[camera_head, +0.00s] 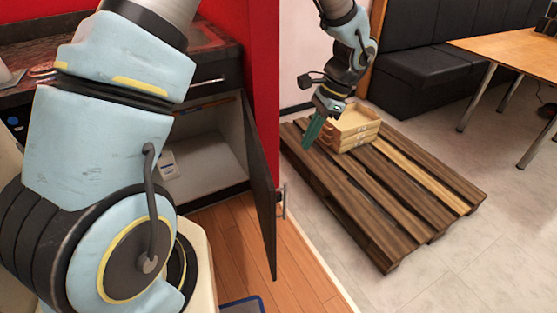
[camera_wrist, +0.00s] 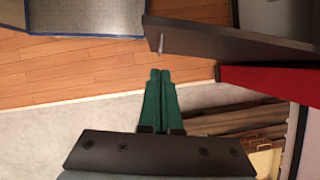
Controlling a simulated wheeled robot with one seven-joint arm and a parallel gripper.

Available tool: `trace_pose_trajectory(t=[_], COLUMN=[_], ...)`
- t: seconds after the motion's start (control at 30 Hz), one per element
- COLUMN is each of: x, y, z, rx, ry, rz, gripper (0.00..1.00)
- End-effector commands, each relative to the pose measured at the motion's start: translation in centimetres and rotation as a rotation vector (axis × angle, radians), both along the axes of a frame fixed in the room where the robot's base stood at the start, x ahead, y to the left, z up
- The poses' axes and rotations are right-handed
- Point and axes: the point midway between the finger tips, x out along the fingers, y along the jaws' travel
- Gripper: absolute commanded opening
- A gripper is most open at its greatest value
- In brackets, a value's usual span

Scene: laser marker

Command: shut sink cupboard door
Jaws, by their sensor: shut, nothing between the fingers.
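The sink cupboard door (camera_head: 262,190) is dark and stands wide open, swung out from the cupboard (camera_head: 205,165), whose pale inside shows. A metal handle (camera_head: 283,201) is on the door's outer face near its free edge. In the wrist view the door (camera_wrist: 225,42) crosses the upper right, with its handle (camera_wrist: 161,43) near its left end. My gripper (camera_head: 308,143) has green fingers, shut and empty, and hangs over the pallet to the right of the door. In the wrist view my gripper (camera_wrist: 160,74) points toward the door's free end and is apart from it.
A red wall (camera_wrist: 270,80) stands beside the door. A wooden pallet (camera_head: 400,205) with stacked wooden trays (camera_head: 353,128) lies under my gripper. A blue-edged mat or tray (camera_wrist: 85,18) is on the wood floor. A black bench (camera_head: 425,60) and table (camera_head: 510,45) stand behind.

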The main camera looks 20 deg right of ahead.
Motion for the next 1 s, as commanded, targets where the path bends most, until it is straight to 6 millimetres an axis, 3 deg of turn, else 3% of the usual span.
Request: trace_pose_trajectory(t=[0.1,0.27,0.67,0.8,1.0], x=[-0.3,-0.3,-0.2,0.0,0.2], y=[-0.6,0.2,3.3,5.5,6.9], z=[-0.6,-2.3,-9.8,-9.3,-9.5], rx=[0.011,0.013,0.012,0.01,0.008], ry=[0.004,0.006,0.007,0.004,0.003], rz=[-0.03,-0.029,-0.028,-0.025,-0.025], gripper=[0.0,0.0,0.0,0.0,0.0])
